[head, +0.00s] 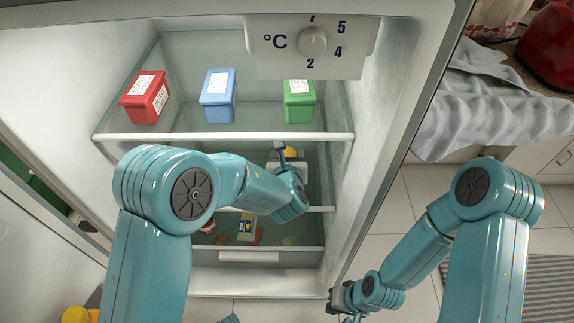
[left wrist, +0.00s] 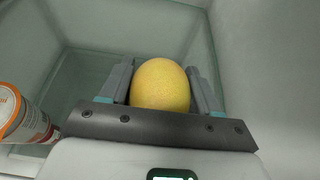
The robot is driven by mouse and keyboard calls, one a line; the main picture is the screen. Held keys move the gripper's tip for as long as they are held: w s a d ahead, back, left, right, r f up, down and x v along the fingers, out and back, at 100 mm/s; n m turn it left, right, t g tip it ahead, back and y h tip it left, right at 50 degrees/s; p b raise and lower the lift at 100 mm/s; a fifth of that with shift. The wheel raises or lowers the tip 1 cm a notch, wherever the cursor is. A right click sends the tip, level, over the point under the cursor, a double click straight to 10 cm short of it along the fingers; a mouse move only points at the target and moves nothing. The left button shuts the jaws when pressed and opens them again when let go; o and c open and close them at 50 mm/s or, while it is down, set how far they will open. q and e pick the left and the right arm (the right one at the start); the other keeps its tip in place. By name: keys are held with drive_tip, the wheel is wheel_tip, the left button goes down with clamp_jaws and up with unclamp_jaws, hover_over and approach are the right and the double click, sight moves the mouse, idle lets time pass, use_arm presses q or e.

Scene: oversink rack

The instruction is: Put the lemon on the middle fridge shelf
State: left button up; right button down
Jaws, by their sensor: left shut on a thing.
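The yellow lemon (left wrist: 160,86) sits between the two fingers of my left gripper (left wrist: 162,88) in the left wrist view, and the jaws are shut on it. In the head view a bit of the lemon (head: 291,153) shows at the left gripper (head: 289,158), inside the open fridge below the front edge of the upper glass shelf (head: 225,138). The middle shelf's front edge (head: 318,209) is partly hidden behind my left arm. I cannot tell whether the lemon touches a shelf. My right gripper (head: 340,298) is low, outside the fridge; its jaws are unclear.
The upper shelf holds a red box (head: 146,97), a blue box (head: 218,96) and a green box (head: 299,101). A can (left wrist: 22,118) stands left of the left gripper. The fridge's right wall (head: 375,130) is close.

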use_arm(q)
wheel_tip(320, 180, down, 5)
drive_tip(key=shift+r+b, duration=0.2)
drive_tip(key=shift+b, duration=0.7)
drive_tip(key=shift+w+f+p, duration=0.1)
drive_tip(key=shift+w+p, duration=0.05)
drive_tip(key=shift+p, duration=0.2)
drive_tip(key=shift+f, duration=0.15)
drive_tip(key=o, duration=1.2)
drive_tip(key=shift+r, duration=0.4)
drive_tip(key=p+v, duration=0.1)
drive_tip(key=v, duration=1.1)
drive_tip(key=shift+f+p, duration=0.15)
drive_tip(key=shift+p, duration=0.25)
